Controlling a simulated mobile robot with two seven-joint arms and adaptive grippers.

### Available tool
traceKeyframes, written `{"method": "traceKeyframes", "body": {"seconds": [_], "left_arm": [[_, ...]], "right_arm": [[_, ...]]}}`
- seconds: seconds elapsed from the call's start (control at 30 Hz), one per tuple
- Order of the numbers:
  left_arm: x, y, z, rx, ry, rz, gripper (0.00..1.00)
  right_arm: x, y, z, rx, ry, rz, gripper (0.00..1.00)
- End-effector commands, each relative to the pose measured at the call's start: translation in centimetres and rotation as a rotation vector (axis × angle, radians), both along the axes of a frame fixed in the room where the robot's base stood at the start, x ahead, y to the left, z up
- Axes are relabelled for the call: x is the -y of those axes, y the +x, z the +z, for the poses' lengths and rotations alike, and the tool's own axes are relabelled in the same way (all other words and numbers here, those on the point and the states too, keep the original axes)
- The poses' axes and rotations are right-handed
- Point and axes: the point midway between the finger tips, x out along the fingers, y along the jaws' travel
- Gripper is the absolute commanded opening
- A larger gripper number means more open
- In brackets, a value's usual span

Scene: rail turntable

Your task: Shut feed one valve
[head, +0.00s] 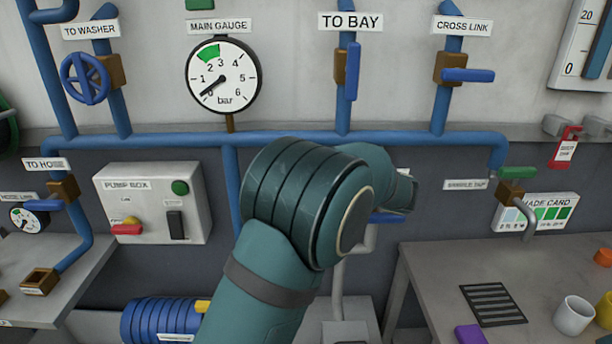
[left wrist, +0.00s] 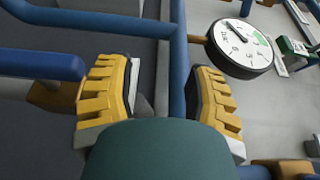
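No "feed one" label is readable. In the head view a blue lever end (head: 388,218) shows just below my left arm, beside a grey pipe; most of that area is hidden behind the arm. In the left wrist view a blue lever (left wrist: 40,63) with a brown body (left wrist: 48,97) lies left of the fingers, probably the same valve. My left gripper (left wrist: 165,95) is open, its yellow-padded fingers wide apart. The blue header pipe (left wrist: 178,60) shows between them; I cannot tell contact. In the head view the fingers are hidden behind the arm. My right gripper is not in view.
The main gauge (head: 223,76) is above the header. The TO BAY valve lever (head: 352,72) is upright; the CROSS LINK lever (head: 468,75) is horizontal. The pump box (head: 152,205) is left of my arm. A bench (head: 435,265) with mugs stands right.

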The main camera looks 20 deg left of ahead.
Motion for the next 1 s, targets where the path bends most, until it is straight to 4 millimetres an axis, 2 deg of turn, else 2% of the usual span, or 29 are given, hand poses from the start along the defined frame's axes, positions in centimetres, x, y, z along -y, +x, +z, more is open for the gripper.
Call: {"method": "traceKeyframes", "body": {"seconds": [1.0], "left_arm": [[1.4, -2.2, 6.0, 0.0, -0.003, -0.008, 0.53]], "right_arm": [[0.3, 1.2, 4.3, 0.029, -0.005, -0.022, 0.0]]}}
